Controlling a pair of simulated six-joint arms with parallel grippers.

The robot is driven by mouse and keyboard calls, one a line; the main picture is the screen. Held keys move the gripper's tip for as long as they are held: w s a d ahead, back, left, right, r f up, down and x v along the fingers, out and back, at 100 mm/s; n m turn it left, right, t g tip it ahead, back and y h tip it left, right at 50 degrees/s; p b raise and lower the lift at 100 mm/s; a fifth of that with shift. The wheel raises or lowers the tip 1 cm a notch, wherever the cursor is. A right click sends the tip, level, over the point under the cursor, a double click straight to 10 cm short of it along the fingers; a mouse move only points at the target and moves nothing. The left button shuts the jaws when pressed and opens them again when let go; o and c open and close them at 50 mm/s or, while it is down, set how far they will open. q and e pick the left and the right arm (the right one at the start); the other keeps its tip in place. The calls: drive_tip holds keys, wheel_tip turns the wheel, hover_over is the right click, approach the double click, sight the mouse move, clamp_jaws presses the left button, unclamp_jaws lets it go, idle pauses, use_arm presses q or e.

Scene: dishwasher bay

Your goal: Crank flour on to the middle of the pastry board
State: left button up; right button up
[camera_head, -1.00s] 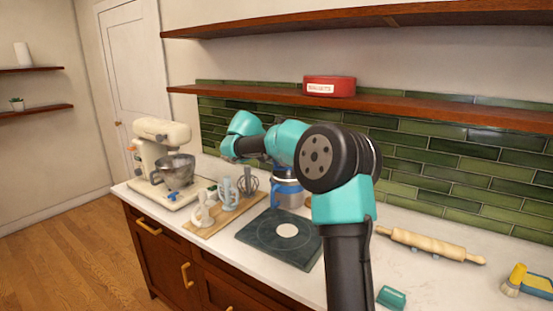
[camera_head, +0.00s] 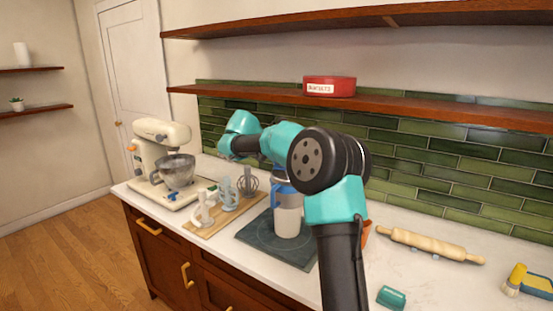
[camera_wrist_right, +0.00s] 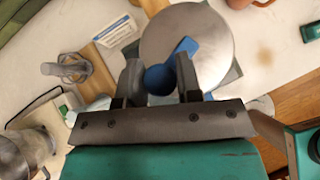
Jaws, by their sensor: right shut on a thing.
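The flour sifter (camera_head: 288,218), a pale cylinder with blue parts, is upright over the middle of the dark pastry board (camera_head: 258,240). I cannot tell whether its base touches the board. In the right wrist view its round grey top (camera_wrist_right: 212,50) carries a blue crank piece (camera_wrist_right: 186,46). My right gripper (camera_wrist_right: 158,78) is shut on a blue part of the sifter, between its two fingers. In the head view my right arm hides this grip. The pale round mark on the board is hidden behind the sifter. My left gripper is in neither view.
A cream stand mixer (camera_head: 160,150) stands at the left. Whisk attachments sit on a wooden board (camera_head: 214,222) beside the pastry board. A rolling pin (camera_head: 430,245), a teal object (camera_head: 391,297) and a yellow brush (camera_head: 516,280) lie right. Bare counter lies between these.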

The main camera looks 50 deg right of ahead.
drive_tip(key=m+g, duration=0.1)
drive_tip(key=d+m+g+y, duration=0.1)
drive_tip(key=m, duration=0.1)
drive_tip(key=m+g, duration=0.1)
drive_tip(key=shift+w+d+m, duration=0.3)
drive_tip(key=shift+w+d, duration=0.05)
drive_tip(key=shift+w, duration=0.05)
drive_tip(key=shift+d+m+g+y, duration=0.3)
drive_tip(key=shift+m+g+y, duration=0.25)
drive_tip(key=shift+m, duration=0.35)
drive_tip(key=shift+d+m+g+y, duration=0.3)
drive_tip(key=shift+m+g+y, duration=0.25)
drive_tip(key=shift+m, duration=0.35)
drive_tip(key=o, duration=0.9)
drive_tip(key=shift+s+d+r, duration=0.1)
